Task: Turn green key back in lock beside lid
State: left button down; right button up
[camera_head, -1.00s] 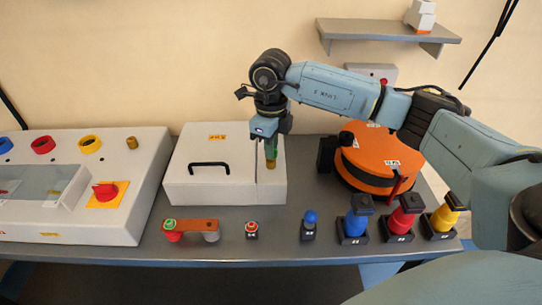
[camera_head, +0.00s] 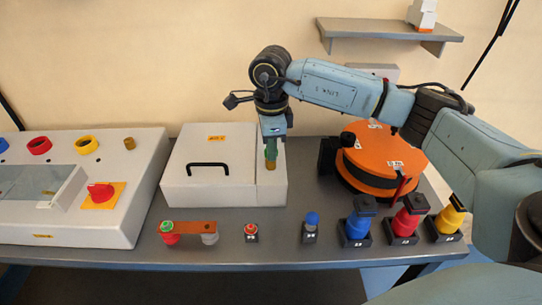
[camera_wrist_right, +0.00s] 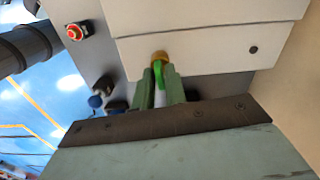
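The green key (camera_wrist_right: 158,72) stands in the brass lock (camera_wrist_right: 160,56) on the narrow strip beside the lid. The lid (camera_head: 207,170) of the white box is closed and has a black handle (camera_head: 208,166). My right gripper (camera_wrist_right: 159,76) has one finger on each side of the key's head and appears shut on it. In the head view my right gripper (camera_head: 271,158) points down over the lock (camera_head: 270,165), and its fingers hide most of the key. My left gripper is not in view.
A control panel (camera_head: 120,215) with a red rotary switch (camera_head: 101,192) stands at the left. An orange round device (camera_head: 380,160) is right of the box. Small buttons and coloured knobs line the table's front edge.

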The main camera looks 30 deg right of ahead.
jog(key=o, duration=0.3)
notch_tip(320, 180, up, 13)
jog(key=shift+r+p, duration=0.2)
jog(key=shift+p, duration=0.1)
dwell(0.3)
